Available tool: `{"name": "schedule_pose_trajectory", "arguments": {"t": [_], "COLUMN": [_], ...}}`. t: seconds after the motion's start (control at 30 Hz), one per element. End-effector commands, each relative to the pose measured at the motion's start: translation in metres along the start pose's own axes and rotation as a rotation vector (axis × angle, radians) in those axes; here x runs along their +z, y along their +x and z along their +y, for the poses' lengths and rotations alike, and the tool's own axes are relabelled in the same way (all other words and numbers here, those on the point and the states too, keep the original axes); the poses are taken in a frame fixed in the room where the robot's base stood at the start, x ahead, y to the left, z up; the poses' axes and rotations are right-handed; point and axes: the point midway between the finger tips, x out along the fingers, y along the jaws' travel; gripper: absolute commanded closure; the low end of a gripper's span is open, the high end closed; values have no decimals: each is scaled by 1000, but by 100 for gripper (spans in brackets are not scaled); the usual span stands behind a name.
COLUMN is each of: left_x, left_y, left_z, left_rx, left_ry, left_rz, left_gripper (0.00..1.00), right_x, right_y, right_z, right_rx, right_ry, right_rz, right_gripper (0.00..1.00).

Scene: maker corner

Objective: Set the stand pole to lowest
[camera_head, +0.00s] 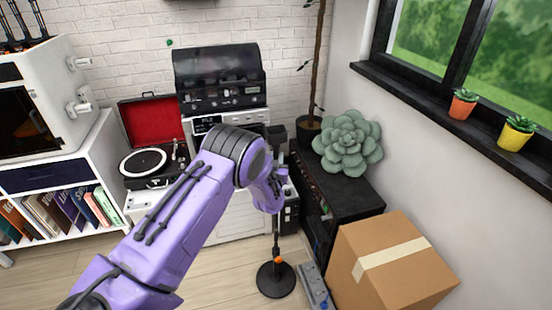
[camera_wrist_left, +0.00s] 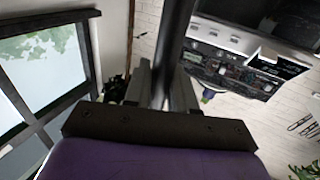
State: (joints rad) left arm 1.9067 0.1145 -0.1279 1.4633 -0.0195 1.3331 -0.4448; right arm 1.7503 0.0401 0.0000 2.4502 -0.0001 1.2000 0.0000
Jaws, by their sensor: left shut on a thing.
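The stand has a round black base (camera_head: 277,281) on the wooden floor, with a thin dark pole (camera_head: 276,235) rising from it and a small orange collar or knob (camera_head: 277,260) low on the pole. My left gripper (camera_head: 277,188) is at the upper part of the pole, mostly hidden behind my purple wrist. In the left wrist view the dark pole (camera_wrist_left: 174,50) runs between the two grey fingers of my left gripper (camera_wrist_left: 164,88), which is shut on it. The stand's top is unclear in the head view. My right gripper is not in view.
A cardboard box (camera_head: 390,265) and a grey pedal-like strip (camera_head: 314,285) lie right of the base. A black cabinet (camera_head: 345,194) with a succulent (camera_head: 348,144) stands behind. A turntable (camera_head: 148,160) is at left. Floor (camera_head: 225,275) left of the base is clear.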

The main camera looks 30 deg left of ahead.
Motion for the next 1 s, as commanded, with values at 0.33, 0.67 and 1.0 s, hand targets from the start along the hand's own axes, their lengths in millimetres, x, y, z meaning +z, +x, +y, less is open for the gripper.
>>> {"name": "schedule_pose_trajectory", "arguments": {"t": [0.33, 0.67, 1.0], "left_x": [140, 224, 256], "left_y": [-2, -3, -3], "left_z": [0, 0, 0], "left_rx": [2, 1, 1], "left_ry": [4, 2, 3], "left_rz": [-9, -11, -10], "left_gripper": [100, 100, 100], "right_x": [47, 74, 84], "right_y": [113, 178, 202], "right_z": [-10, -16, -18], "right_rx": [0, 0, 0], "right_ry": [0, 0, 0], "right_rz": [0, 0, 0], "right_gripper": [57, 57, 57]}}
